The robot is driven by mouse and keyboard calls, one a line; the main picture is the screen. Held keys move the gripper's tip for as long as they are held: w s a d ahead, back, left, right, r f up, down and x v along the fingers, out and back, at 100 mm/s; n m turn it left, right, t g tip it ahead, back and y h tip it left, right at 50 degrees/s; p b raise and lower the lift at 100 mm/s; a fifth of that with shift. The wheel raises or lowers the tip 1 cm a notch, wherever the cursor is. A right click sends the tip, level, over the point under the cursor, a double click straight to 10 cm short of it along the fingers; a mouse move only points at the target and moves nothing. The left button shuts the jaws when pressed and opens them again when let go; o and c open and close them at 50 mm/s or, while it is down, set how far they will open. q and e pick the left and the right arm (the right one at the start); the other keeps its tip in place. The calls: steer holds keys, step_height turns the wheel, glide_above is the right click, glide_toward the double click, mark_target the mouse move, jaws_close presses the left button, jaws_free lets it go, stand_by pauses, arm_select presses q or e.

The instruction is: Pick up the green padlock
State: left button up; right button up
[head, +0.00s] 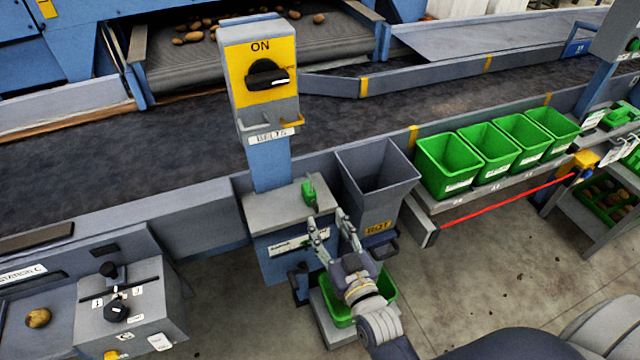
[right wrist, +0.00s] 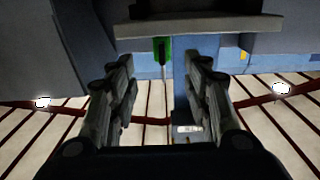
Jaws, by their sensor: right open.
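In the right wrist view a green piece (right wrist: 162,48), which looks like the padlock, shows beyond and between the open fingers (right wrist: 160,85), under a grey edge. My left gripper is not in view.
The switch box (head: 262,75) stands behind the ledge. A grey ROT bin (head: 378,185) is close on the right, and a green crate (head: 340,312) lies below my right gripper. Several green bins (head: 450,165) line the conveyor, with a red cord (head: 505,200) in front.

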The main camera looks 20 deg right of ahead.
mark_target(318, 208)
steer(key=w, duration=0.3)
steer(key=shift+w+a+r+p, duration=0.1)
steer(key=shift+w+a+p, duration=0.15)
steer(key=shift+w+p, duration=0.1)
steer(key=shift+w, duration=0.85)
steer(key=w+p, duration=0.1)
steer(key=w, duration=0.3)
steer(key=shift+w+f, duration=0.25)
steer(key=shift+w, duration=0.1)
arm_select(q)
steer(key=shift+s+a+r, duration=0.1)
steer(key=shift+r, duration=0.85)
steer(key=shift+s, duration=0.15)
arm_select(e)
steer(key=shift+r, duration=0.1)
jaws_close()
